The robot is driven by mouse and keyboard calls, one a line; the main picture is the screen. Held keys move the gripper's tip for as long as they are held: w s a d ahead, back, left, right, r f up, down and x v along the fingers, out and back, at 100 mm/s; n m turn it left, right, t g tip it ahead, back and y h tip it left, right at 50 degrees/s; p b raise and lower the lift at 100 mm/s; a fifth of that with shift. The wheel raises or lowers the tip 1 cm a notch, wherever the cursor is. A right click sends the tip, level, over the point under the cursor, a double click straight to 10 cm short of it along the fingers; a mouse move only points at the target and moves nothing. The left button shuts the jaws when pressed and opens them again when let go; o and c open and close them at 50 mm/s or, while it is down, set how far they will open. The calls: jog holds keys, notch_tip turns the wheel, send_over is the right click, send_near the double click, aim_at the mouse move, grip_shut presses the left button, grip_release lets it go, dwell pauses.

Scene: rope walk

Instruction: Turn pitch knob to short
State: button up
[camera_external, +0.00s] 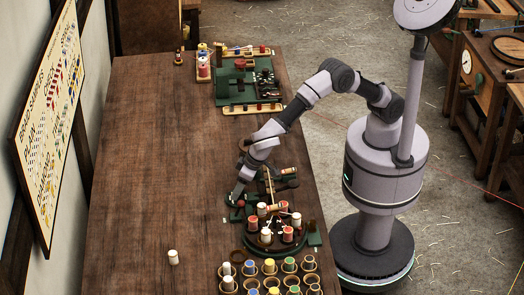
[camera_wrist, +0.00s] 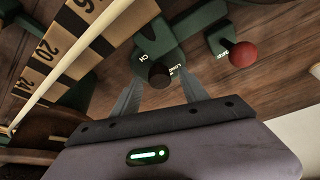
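The pitch knob (camera_wrist: 159,77) is a small dark round knob on a green mount in the wrist view. Lettering ending in "CH" and what looks like "LONG" is beside it; no "short" mark can be read. My gripper (camera_wrist: 160,86) has its two grey fingers apart, one on each side of the knob, with gaps between fingers and knob. In the external view my gripper (camera_external: 236,196) points down at the left end of the green rope machine (camera_external: 314,239). The knob cannot be made out there.
A red ball knob (camera_wrist: 243,53) on a green block is just right of the pitch knob. A numbered scale (camera_wrist: 72,38) and a pale rod are at left. Bobbins (camera_external: 289,264) stand in front, and a lone white bobbin (camera_external: 173,257) at left. The table's left side (camera_external: 140,170) is mostly clear.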

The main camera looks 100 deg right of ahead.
jog(key=p+v, duration=0.6)
jog(key=v, duration=1.1)
jog(key=shift+s+r+p, duration=0.15)
jog(key=shift+s+p, duration=0.05)
jog(key=shift+p, duration=0.15)
